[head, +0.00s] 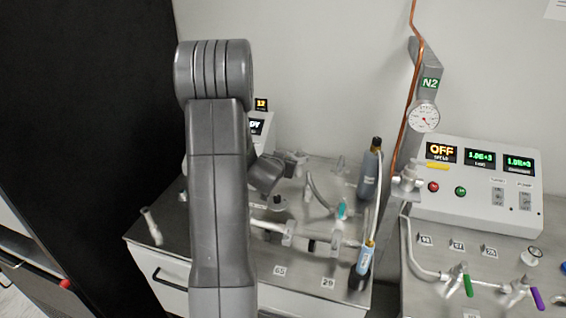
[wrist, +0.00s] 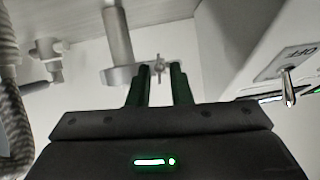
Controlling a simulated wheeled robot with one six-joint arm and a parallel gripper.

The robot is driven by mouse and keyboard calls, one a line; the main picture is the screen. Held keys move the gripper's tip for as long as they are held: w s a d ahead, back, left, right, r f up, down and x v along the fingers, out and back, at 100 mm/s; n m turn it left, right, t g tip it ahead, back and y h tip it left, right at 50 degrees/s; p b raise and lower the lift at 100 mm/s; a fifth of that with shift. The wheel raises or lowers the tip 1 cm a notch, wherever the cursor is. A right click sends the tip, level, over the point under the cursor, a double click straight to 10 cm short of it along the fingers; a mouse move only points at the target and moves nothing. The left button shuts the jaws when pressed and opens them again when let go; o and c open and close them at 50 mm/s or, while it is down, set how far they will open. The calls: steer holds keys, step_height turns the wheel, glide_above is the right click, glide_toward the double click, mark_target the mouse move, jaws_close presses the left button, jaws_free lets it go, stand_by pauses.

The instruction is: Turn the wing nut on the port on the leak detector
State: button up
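In the wrist view, the small metal wing nut (wrist: 159,67) sits at the right end of a clamp (wrist: 119,77) around a grey vertical pipe port (wrist: 117,36). My gripper (wrist: 160,72) has two dark green fingers, apart and with nothing between their visible lengths. The wing nut shows in the gap between the fingertips; I cannot tell whether they touch it. In the head view, the leak detector (head: 262,139), a pale box with lit displays, is mostly hidden behind my arm. My fingertips cannot be made out there.
In the wrist view, a pale panel with a toggle switch (wrist: 288,88) is at right, and a ribbed hose (wrist: 14,120) at left. A control box (head: 480,185) stands at right.

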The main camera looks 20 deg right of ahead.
step_height(320, 180, up, 9)
steer(key=p, duration=0.2)
steer(key=shift+r+p, duration=0.2)
steer(key=shift+p, duration=0.1)
step_height(320, 180, down, 10)
steer(key=b, duration=0.3)
steer(key=shift+f, duration=0.1)
steer(key=shift+f+b, duration=0.15)
steer(key=shift+b, duration=0.2)
steer(key=shift+r+m+b, duration=0.2)
steer(key=shift+m+b, duration=0.1)
steer(key=shift+b, duration=0.1)
steer(key=shift+r+p, duration=0.15)
steer(key=shift+p, duration=0.4)
